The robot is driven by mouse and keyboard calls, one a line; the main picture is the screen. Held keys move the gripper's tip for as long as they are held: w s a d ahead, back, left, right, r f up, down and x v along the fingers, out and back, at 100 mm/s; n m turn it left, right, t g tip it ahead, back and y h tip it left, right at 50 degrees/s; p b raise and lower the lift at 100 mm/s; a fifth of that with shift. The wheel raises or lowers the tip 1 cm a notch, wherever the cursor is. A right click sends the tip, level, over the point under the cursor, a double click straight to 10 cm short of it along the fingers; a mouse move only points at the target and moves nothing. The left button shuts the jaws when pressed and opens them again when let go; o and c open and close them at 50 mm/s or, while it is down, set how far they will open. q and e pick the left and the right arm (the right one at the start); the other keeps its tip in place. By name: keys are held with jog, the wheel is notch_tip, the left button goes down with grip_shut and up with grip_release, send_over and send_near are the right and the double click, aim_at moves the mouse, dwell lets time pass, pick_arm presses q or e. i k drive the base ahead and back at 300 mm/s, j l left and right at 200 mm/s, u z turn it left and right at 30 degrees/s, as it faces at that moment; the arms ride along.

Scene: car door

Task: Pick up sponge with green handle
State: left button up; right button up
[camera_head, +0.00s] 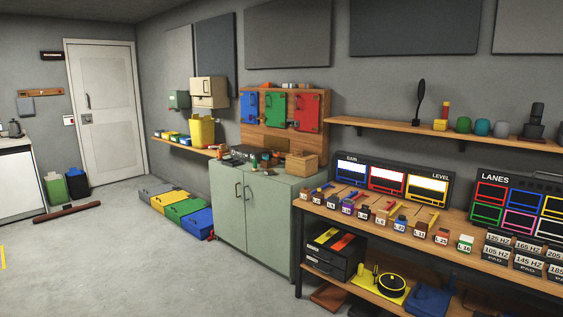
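I cannot make out a sponge with a green handle for certain in the head view. Small items lie on top of the grey-green cabinet (262,212), among them dark tools and orange and green bits, too small to tell apart. A small white and green block (465,243) sits on the wooden workbench (400,246) at the right, and I cannot tell what it is. Neither of my grippers shows in this view.
A wall shelf (400,127) holds cups and a black spatula-like thing (419,103). Low colored boxes (185,209) stand on the floor left of the cabinet. A brown bar (66,211) lies on the floor near the door (108,110). The left and middle floor is mostly clear.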

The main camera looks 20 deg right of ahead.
aim_at(255, 168)
jog(key=i, duration=1.45)
jog(key=i+z, duration=0.1)
jog(key=i, duration=1.3)
jog(key=i+j, duration=0.15)
jog(key=i, duration=1.25)
jog(key=l+z, duration=0.05)
